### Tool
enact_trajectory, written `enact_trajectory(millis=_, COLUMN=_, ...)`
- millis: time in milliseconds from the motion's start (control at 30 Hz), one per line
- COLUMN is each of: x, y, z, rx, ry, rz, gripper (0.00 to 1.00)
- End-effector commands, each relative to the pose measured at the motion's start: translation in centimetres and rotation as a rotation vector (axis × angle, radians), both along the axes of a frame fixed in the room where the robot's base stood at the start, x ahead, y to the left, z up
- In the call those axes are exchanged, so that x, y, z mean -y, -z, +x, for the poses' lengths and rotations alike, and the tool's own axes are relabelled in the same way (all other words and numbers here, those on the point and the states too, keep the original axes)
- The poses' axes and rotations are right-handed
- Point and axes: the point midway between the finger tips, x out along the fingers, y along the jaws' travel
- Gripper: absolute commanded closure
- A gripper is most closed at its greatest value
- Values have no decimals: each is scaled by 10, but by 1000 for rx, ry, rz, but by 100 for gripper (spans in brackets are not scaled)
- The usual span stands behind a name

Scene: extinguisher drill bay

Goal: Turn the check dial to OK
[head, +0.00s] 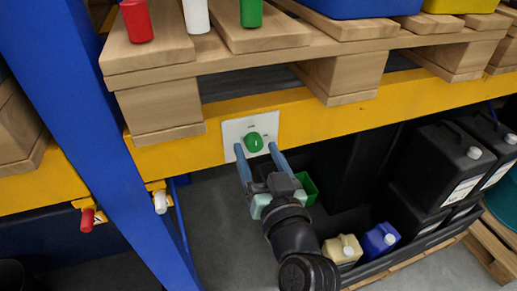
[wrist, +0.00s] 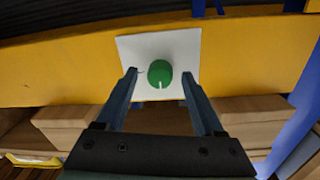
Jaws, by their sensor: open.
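The check dial (head: 253,142) is a round green knob on a white plate (head: 230,131) fixed to the yellow beam. Small marks on the plate are too small to read, so I cannot tell which is OK. My gripper (head: 256,149) is open, its two blue fingers reaching toward the plate. In the wrist view my gripper (wrist: 159,76) has one fingertip on each side of the dial, with gaps between.
A wooden pallet (head: 230,63) overhangs above the yellow beam (head: 330,116). A blue post (head: 85,110) stands left. Black canisters (head: 445,163), a yellow container (head: 342,249) and a blue container (head: 379,239) stand lower right. A green bin (head: 307,188) is behind my gripper.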

Motion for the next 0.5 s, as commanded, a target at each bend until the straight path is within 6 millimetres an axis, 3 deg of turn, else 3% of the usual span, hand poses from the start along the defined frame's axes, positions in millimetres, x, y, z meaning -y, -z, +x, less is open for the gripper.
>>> enact_trajectory(millis=233, x=0, y=0, z=1, rx=1, ry=0, rz=0, gripper=30)
enact_trajectory(millis=500, x=0, y=0, z=0, rx=1, ry=0, rz=0, gripper=79)
